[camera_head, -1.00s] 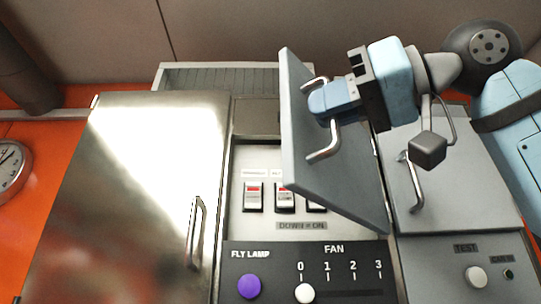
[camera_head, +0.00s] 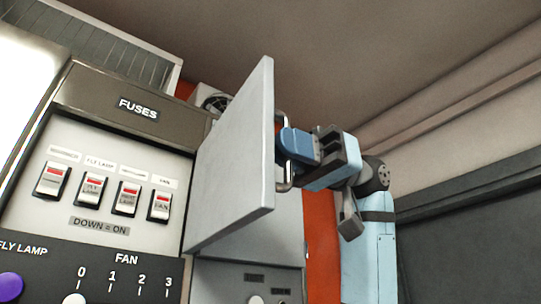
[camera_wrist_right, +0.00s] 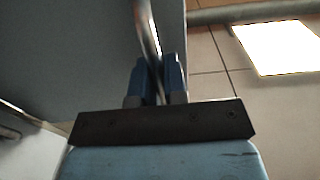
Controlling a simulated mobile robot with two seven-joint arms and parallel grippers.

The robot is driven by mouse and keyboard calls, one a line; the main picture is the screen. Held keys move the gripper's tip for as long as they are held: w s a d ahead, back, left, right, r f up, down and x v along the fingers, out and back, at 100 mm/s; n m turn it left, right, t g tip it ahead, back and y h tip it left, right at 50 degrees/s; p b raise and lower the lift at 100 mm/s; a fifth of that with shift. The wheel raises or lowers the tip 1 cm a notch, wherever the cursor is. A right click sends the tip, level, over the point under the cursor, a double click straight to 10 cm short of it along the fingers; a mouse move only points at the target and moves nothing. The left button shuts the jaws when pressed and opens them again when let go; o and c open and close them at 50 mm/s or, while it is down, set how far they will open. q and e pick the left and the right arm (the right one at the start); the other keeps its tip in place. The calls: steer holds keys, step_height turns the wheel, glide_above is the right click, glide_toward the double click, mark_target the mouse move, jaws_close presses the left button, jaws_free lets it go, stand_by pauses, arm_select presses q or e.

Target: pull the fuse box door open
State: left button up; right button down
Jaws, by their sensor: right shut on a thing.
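The grey fuse box door (camera_head: 232,150) stands swung out to the right, hinged on the right side of the fuse box (camera_head: 100,170). Several red-marked switches show uncovered inside, below a "FUSES" label (camera_head: 138,109). The door's metal bar handle (camera_head: 287,176) is on its outer face. My right gripper (camera_head: 288,145) is shut on this handle from the right of the door. In the right wrist view the handle (camera_wrist_right: 150,35) runs between the two blue fingers (camera_wrist_right: 157,80), with the door (camera_wrist_right: 70,50) to the left. My left gripper is not in view.
A panel with a fan scale, a purple knob (camera_head: 10,287) and a white knob (camera_head: 75,298) lies below the fuses. A grey cabinet front (camera_head: 215,280) is below the door. A dark panel (camera_head: 470,235) is at the right.

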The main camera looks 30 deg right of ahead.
steer(key=shift+d, duration=0.15)
steer(key=c, duration=1.2)
jaws_free()
steer(key=shift+w+d+b, duration=0.2)
steer(key=shift+d+b, duration=0.45)
steer(key=shift+d, duration=2.8)
steer(key=shift+w+d+b, duration=0.15)
steer(key=shift+d+b, duration=0.5)
steer(key=shift+d, duration=2.8)
steer(key=shift+r, duration=0.1)
